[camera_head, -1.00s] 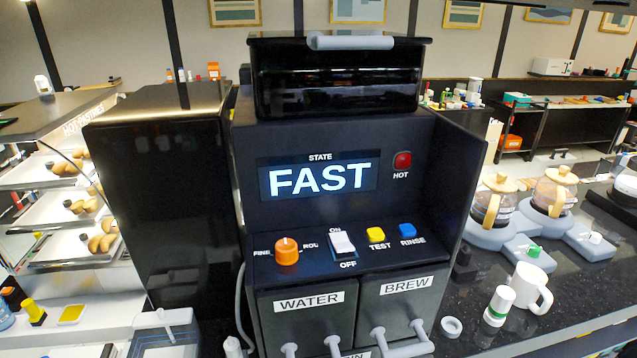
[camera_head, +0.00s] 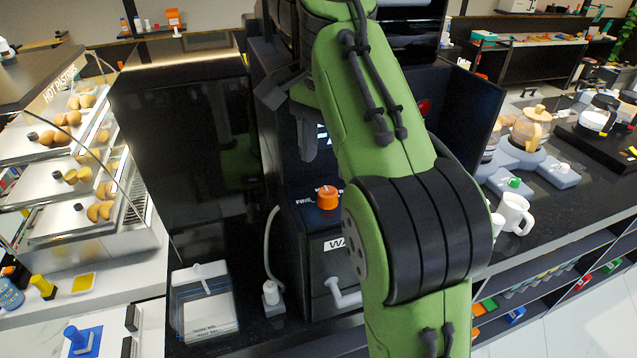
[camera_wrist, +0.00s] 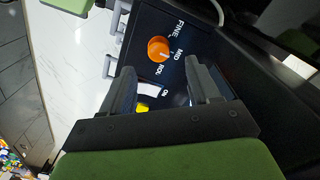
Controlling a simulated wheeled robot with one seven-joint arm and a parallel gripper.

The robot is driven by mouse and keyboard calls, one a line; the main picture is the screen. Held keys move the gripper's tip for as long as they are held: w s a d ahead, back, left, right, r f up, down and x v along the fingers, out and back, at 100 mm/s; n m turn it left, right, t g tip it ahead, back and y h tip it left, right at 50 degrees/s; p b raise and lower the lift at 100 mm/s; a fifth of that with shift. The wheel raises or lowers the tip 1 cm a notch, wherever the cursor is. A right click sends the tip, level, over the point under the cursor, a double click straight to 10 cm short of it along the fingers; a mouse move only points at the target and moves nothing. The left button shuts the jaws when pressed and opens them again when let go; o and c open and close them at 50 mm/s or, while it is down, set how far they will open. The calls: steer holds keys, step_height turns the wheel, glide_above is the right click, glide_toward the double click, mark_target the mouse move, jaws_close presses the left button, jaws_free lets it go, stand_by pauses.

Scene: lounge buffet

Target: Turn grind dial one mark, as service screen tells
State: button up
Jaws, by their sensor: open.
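The orange grind dial (camera_head: 327,198) is on the dark machine's front control ledge. It also shows in the wrist view (camera_wrist: 158,48), with the labels FINE, MID and ROU beside it. A pale mark is on the dial, but I cannot tell exactly which label it points at. My gripper (camera_head: 290,115) is open and empty, above and left of the dial in the head view. In the wrist view my gripper (camera_wrist: 160,70) has its fingers apart, with the dial beyond the tips, not touched. The service screen (camera_head: 321,137) is almost wholly hidden by my arm.
The white ON/OFF switch (camera_wrist: 150,88) and yellow button (camera_wrist: 142,107) lie near the dial. A tall black cabinet (camera_head: 190,170) stands left of the machine.

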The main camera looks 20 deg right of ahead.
mark_target(327, 192)
step_height(327, 192, down, 7)
steer(key=shift+r+b, duration=0.15)
steer(key=shift+b, duration=0.45)
steer(key=shift+s+d, duration=0.1)
steer(key=shift+d, duration=0.05)
steer(key=shift+r, duration=0.1)
steer(key=c, duration=1)
steer(key=shift+n, duration=0.3)
steer(key=n+p, duration=0.1)
steer(key=n, duration=0.1)
steer(key=shift+r+n, duration=0.1)
steer(key=shift+n, duration=0.3)
steer(key=n, duration=0.3)
steer(key=shift+n, duration=0.3)
steer(key=n, duration=0.6)
steer(key=shift+n, duration=0.4)
